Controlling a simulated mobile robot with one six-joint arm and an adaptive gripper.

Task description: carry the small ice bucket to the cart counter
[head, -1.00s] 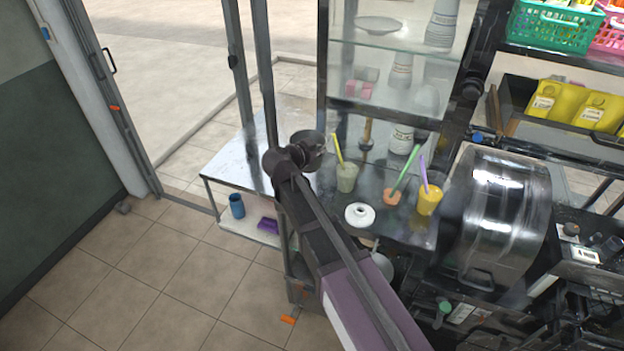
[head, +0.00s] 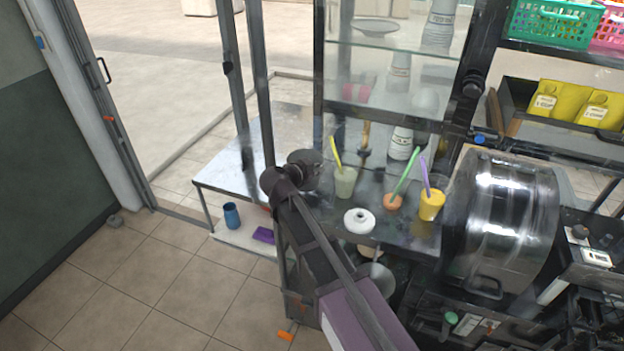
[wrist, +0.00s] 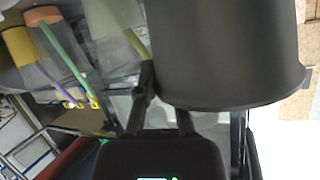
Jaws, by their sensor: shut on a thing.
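The small ice bucket is the dark grey round vessel (wrist: 225,50) that fills the upper middle of the wrist view. My gripper (wrist: 188,112) is shut on it, with a finger at each side of its lower edge in that view. In the head view my arm reaches to the left end of the cart counter (head: 408,233). A dark rounded shape at the arm's end there is hard to tell apart from my wrist, and my fingers are not clear. The counter's dark top carries cups and a white lidded dish. I cannot tell whether the bucket touches anything.
A cup with a yellow straw (head: 345,182), an orange cup (head: 393,202), a yellow cup (head: 431,206) and the white dish (head: 359,220) stand on the counter. A metal drum (head: 510,215) bounds its right. A pale side table (head: 222,168) stands left, with a blue cup (head: 231,216) below.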

